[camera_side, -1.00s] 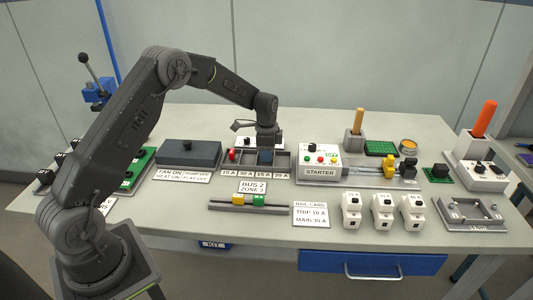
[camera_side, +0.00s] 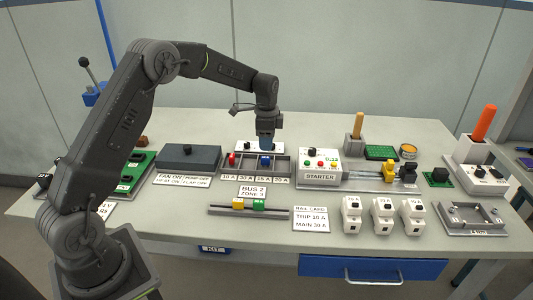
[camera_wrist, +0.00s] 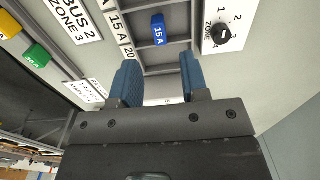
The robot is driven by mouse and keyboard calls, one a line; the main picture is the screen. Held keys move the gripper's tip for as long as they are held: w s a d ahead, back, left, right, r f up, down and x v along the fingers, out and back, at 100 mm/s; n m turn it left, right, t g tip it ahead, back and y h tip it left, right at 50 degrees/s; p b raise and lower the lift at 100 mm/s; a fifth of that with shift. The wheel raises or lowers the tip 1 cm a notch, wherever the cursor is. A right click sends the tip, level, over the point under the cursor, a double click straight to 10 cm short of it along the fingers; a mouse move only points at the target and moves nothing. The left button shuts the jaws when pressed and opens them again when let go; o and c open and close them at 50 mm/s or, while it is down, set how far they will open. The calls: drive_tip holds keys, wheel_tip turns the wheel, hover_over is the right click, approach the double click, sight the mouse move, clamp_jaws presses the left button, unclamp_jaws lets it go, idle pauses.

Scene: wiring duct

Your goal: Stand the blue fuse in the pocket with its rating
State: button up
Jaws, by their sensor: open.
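The blue fuse (camera_side: 265,161), marked 15 A, sits in the tray pocket behind the 15 A label. It appears to stand upright. The wrist view shows the blue fuse (camera_wrist: 158,30) inside the pocket walls, its 15 A marking readable and nothing gripping it. My gripper (camera_side: 266,143) is open and empty just above the fuse. In the wrist view the blue-padded fingers of my gripper (camera_wrist: 158,63) are apart, with a clear gap between them and the fuse. The pocketed tray (camera_side: 283,172) has labels 10 A, 30 A, 15 A and 20 A along its front.
A red fuse (camera_side: 232,160) stands in the 10 A pocket. A zone dial box (camera_side: 247,147) is behind the tray. A dark lidded box (camera_side: 189,157) is to the left and the starter box (camera_side: 320,168) is close on the right. A rail (camera_side: 222,210) with yellow and green blocks lies in front.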

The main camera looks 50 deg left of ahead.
sight(267, 157)
drive_tip(key=s+d+r+n+t, duration=0.15)
drive_tip(key=s+d+r, duration=0.25)
drive_tip(key=s+r, duration=0.4)
drive_tip(key=s+d+r+n+t, duration=0.1)
drive_tip(key=s+d+r+n, duration=0.3)
drive_tip(key=r, duration=0.6)
drive_tip(key=s+d+f+n+t, duration=0.1)
drive_tip(key=s+d, duration=0.2)
drive_tip(key=s, duration=0.7)
drive_tip(key=s+d+n+t, duration=0.2)
drive_tip(key=s+d, duration=0.1)
drive_tip(key=s, duration=0.7)
drive_tip(key=shift+d+f, duration=0.35)
